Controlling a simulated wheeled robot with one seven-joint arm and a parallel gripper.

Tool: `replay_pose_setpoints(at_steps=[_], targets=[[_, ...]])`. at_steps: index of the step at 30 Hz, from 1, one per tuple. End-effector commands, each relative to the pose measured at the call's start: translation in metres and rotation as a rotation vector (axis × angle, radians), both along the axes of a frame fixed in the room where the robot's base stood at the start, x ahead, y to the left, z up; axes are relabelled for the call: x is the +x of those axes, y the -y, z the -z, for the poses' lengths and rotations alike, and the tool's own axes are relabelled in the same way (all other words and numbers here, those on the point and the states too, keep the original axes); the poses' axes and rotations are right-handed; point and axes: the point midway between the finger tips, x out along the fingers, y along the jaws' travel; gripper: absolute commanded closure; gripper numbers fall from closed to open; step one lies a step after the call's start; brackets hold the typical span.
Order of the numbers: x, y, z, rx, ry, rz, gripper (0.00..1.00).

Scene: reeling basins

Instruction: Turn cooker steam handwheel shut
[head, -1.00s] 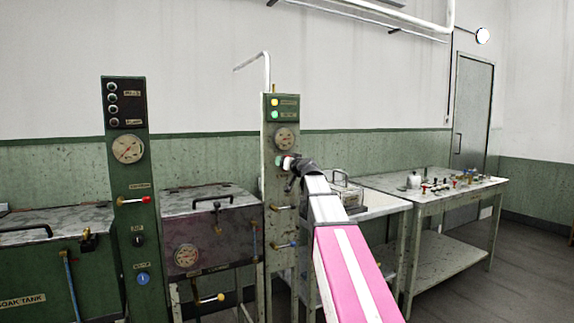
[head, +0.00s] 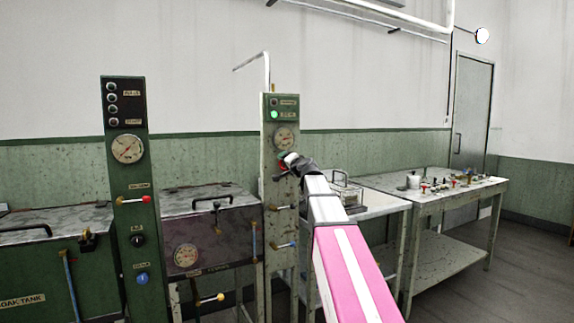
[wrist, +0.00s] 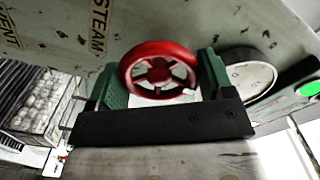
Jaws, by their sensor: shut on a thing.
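The red spoked handwheel (wrist: 158,68) shows in the wrist view beside a "STEAM" label on the worn grey-green panel. The green fingers of my gripper (wrist: 163,80) stand on its left and right sides and are shut on it. In the head view my gripper (head: 286,161) is at the narrow cooker post (head: 280,228), just below its round gauge (head: 285,138). There the wheel is mostly hidden by the gripper. The green lamp (head: 274,114) atop the post is lit; the lamp above it (head: 274,102) is dark.
A "VENT" label (wrist: 8,30) is left of the "STEAM" label. More valve levers (head: 284,246) stick out lower on the post. A lidded basin (head: 210,203) and green control column (head: 133,200) stand left. A bench with small items (head: 432,194) is right.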

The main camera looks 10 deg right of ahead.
Motion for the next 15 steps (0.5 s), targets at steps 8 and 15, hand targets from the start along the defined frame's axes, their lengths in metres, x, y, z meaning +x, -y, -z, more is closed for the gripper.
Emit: replay_pose_setpoints(at_steps=[8, 15], targets=[[-0.0004, 0.0001, 0.0005, 0.029, -0.01, -0.001, 0.48], [-0.0005, 0.0002, 0.0006, 0.031, -0.011, -0.001, 0.48]])
